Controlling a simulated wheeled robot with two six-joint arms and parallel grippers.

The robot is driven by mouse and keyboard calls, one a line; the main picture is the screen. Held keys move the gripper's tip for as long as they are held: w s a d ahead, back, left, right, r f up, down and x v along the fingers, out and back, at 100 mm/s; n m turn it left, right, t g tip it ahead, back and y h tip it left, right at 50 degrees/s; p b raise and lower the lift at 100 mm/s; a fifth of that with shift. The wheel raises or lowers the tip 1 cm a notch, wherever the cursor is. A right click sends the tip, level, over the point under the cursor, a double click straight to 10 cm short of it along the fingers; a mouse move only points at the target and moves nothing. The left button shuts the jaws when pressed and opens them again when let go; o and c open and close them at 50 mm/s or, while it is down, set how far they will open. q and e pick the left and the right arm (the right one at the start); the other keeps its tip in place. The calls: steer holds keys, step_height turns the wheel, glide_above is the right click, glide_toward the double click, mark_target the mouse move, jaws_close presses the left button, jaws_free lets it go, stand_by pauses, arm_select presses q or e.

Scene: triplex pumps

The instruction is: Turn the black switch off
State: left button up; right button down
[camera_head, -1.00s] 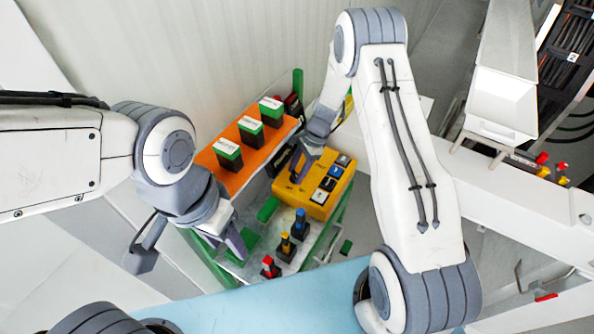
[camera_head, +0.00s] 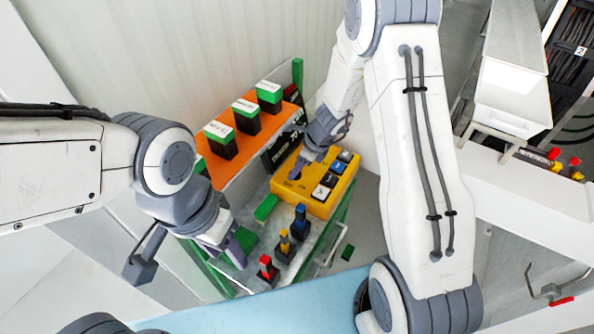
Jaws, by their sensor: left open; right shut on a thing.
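A yellow control box (camera_head: 318,207) sits on the bench, with a row of black, blue and white buttons along its right side and small OFF/ON lettering on its left part. My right gripper (camera_head: 296,171) reaches down onto the upper left part of the box, beside that lettering. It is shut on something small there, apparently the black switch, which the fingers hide. My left gripper (camera_head: 234,254) is open and empty over the bench's left edge, apart from the yellow box.
An orange panel (camera_head: 240,168) with several green-and-black blocks stands behind and left of the yellow box. Red (camera_head: 266,268), yellow (camera_head: 285,244) and blue (camera_head: 300,220) levers stand in front of it. A blue surface (camera_head: 270,312) lies nearest.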

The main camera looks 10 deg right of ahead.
steer(key=shift+m+h+b, duration=0.3)
steer(key=shift+m+b, duration=0.15)
steer(key=shift+m, duration=0.45)
steer(key=shift+t, duration=0.3)
steer(key=c, duration=0.6)
jaws_free()
steer(key=shift+r, duration=0.1)
